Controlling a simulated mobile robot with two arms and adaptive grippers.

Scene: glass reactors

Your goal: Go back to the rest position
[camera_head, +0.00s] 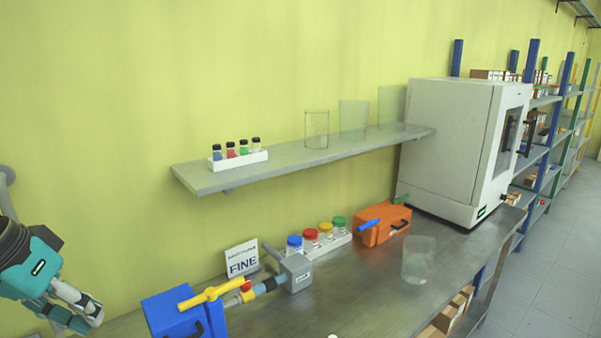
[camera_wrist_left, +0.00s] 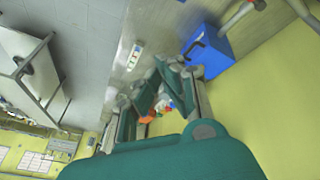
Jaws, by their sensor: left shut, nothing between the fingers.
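My left gripper (camera_head: 84,318) is at the lower left edge of the head view, to the left of the blue box and apart from it. It is shut and empty. In the left wrist view its fingers (camera_wrist_left: 162,88) come together over the view of the bench. My right gripper is in neither view. The metal bench (camera_head: 345,290) runs along the yellow wall, and nothing on it touches the left gripper.
A blue box (camera_head: 172,312) with a yellow handle stands nearest the gripper. Beyond it are a FINE sign (camera_head: 242,262), a rack of colour-capped jars (camera_head: 318,240), an orange box (camera_head: 383,224) and a glass beaker (camera_head: 417,262). A shelf (camera_head: 290,160) and a white machine (camera_head: 455,145) stand behind.

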